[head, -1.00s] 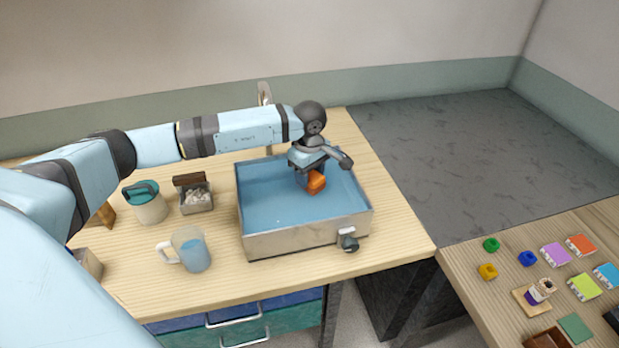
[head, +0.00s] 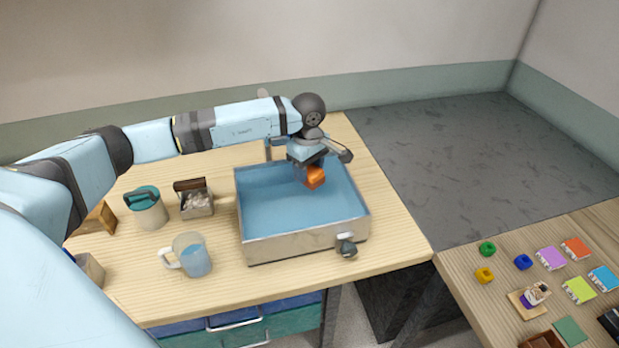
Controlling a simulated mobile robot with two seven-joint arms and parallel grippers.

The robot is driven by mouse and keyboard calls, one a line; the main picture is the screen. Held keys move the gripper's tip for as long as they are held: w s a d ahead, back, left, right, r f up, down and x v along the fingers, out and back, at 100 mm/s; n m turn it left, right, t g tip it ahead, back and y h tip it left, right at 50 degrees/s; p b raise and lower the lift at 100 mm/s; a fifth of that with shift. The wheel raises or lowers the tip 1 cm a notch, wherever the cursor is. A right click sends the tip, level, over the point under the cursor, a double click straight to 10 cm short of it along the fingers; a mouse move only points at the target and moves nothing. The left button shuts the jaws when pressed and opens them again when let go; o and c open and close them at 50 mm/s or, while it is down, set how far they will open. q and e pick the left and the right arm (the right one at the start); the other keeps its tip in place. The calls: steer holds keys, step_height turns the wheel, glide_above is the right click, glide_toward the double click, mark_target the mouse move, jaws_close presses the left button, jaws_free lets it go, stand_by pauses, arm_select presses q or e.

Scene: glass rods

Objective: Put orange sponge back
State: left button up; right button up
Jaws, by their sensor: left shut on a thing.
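The orange sponge (head: 316,178) is a small orange block over the right part of a metal basin (head: 305,242) with blue water inside. My left gripper (head: 309,172) points down from above and is shut on the sponge. The fingertips are partly hidden by the sponge and the wrist. I cannot tell whether the sponge touches the water. My right gripper is not in view.
On the wooden table left of the basin stand a glass mug (head: 190,256), a jar with a teal lid (head: 147,208) and a small box of pale pieces (head: 196,202). A tap sticks out at the basin's front right. A second table (head: 480,315) at right holds several small coloured items.

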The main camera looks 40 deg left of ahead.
arm_select(q)
steer(key=shift+r+p, duration=0.35)
steer(key=shift+r, duration=1)
